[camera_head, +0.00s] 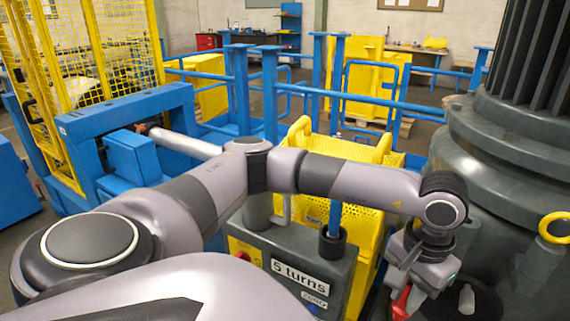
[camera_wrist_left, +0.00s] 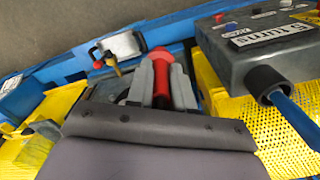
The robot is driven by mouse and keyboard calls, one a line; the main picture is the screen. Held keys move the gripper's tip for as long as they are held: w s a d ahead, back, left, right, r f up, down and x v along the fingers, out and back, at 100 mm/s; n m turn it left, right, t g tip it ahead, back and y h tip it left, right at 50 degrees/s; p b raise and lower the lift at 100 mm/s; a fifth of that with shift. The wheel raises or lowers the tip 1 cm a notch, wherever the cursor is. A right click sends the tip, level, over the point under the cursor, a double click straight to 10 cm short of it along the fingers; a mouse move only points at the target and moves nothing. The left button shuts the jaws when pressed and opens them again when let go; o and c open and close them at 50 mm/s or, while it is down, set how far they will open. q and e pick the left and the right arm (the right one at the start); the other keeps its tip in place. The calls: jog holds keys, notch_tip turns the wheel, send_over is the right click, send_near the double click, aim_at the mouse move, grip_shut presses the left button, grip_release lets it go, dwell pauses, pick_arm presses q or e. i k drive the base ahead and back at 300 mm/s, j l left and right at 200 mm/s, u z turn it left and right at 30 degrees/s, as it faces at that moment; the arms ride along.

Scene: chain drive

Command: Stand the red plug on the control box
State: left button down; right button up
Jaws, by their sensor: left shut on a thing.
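The red plug (camera_head: 401,303) is held by my left gripper (camera_head: 408,290) at the lower right of the head view. In the left wrist view, the red plug (camera_wrist_left: 160,57) shows its rounded end and shaft between the grey fingers of my left gripper (camera_wrist_left: 162,82). The grey control box (camera_head: 325,268) stands to the left of the gripper in the head view, with a "5 turns" label. The control box (camera_wrist_left: 240,62) is at the upper right of the wrist view, apart from the plug. My arm hides part of the box. My right gripper is not in view.
A blue rod (camera_head: 335,217) stands in a dark socket on the box. A yellow perforated crate (camera_head: 365,152) is behind the box. A large dark round machine (camera_head: 520,150) is close on the right. Blue rails (camera_head: 270,95) stand behind.

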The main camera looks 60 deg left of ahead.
aim_at(306, 232)
jog(key=l+u, duration=0.15)
jog(key=u, duration=0.25)
jog(key=l+u, duration=0.2)
jog(key=u, duration=0.25)
